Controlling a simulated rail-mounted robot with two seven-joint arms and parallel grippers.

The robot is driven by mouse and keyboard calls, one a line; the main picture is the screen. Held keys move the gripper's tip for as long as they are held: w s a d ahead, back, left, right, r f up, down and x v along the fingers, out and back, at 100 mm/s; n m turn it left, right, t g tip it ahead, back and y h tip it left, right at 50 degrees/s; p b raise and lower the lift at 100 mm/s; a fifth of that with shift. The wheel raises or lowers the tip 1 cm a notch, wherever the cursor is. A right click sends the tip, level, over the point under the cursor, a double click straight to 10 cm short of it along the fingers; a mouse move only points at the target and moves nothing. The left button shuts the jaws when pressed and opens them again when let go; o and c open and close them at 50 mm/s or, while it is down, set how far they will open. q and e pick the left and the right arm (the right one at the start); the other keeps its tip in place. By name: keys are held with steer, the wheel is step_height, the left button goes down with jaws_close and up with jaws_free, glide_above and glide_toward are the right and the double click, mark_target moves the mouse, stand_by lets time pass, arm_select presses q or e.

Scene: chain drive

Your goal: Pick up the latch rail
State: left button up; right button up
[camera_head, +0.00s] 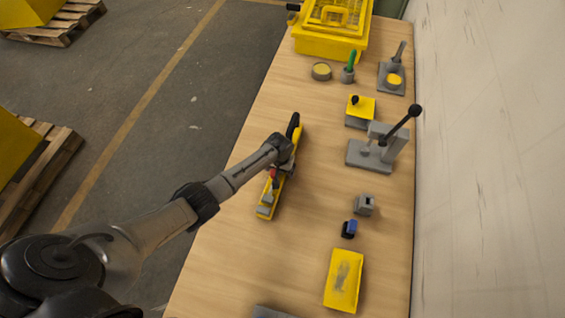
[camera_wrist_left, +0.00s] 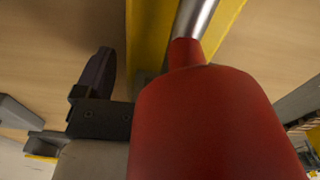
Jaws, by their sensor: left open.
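A long yellow piece, which looks like the latch rail (camera_head: 281,188), lies on the table under my left arm. It has a red part (camera_head: 273,174) and grey parts on it, and its middle is partly hidden by my wrist. In the left wrist view the yellow rail (camera_wrist_left: 146,40) runs behind a large red handle (camera_wrist_left: 215,125) with a metal rod. My left gripper (camera_head: 291,131) is open over the rail's far half. One dark finger (camera_wrist_left: 97,78) shows in the wrist view, beside the yellow rail. I cannot tell whether it touches. My right gripper is not in view.
To the right stand a grey lever press (camera_head: 372,155), a yellow-topped block (camera_head: 361,108), a grey block (camera_head: 365,205), a blue-black piece (camera_head: 349,229) and a yellow tray (camera_head: 343,281). A yellow crate (camera_head: 331,45) stands at the far end.

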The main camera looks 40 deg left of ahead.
arm_select(q)
steer(key=c, duration=1.3)
steer(key=shift+c, duration=0.6)
steer(key=shift+r, duration=0.15)
